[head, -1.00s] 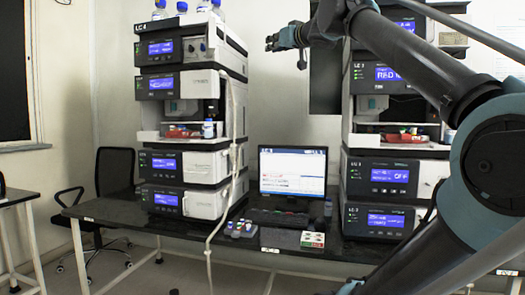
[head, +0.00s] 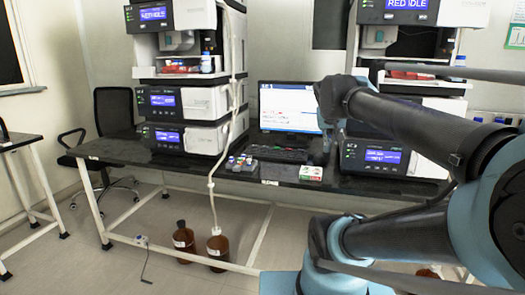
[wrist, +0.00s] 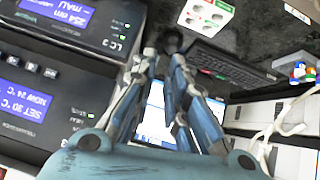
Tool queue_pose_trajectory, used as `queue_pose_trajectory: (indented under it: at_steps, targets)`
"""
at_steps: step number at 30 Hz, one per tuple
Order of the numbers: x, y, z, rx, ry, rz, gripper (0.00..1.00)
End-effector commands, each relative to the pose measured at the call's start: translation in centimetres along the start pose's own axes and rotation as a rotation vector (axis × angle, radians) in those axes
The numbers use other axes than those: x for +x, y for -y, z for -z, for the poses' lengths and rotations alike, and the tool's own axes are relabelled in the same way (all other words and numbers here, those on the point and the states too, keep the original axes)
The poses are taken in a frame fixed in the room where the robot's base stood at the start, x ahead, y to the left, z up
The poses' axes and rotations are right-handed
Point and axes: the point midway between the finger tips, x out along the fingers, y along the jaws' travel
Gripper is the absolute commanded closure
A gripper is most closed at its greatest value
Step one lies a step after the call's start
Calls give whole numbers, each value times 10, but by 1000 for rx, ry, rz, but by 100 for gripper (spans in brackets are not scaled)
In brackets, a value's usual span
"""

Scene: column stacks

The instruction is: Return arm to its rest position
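My gripper (head: 326,148) hangs downward at the end of my arm, in front of the right side of the monitor in the head view. In the wrist view its two blue-grey fingers (wrist: 163,60) stand apart with a gap between their tips. Nothing is seen held between them. A dark round thing (wrist: 171,40) shows just beyond the tips; I cannot tell what it is. My forearm crosses the right of the head view and hides part of the right stack.
Left instrument stack (head: 185,102) and right stack (head: 388,158) stand on the black bench (head: 120,150), with a monitor (head: 283,105) and keyboard (head: 275,153) between. A white box (head: 311,172) and small vials (head: 241,162) lie near the front edge. Brown bottles (head: 218,248) stand on the floor.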

Motion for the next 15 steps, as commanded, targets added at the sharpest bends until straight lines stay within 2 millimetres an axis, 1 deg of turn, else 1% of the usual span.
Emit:
queue_pose_trajectory:
  at_steps: [1,2,3,5,6,8,9,12,15]
  targets:
    - [10,2,-29,-7,58,6,86]
    - [14,3,-47,-16,97,12,86]
    - [20,5,-71,-26,148,22,86]
    - [27,10,-108,-44,225,43,86]
    - [30,13,-131,-57,274,60,86]
    - [34,19,-165,-76,344,90,86]
    - [36,23,-186,-89,388,110,86]
    - [36,31,-228,-119,476,160,86]
    - [35,37,-257,-143,534,200,86]
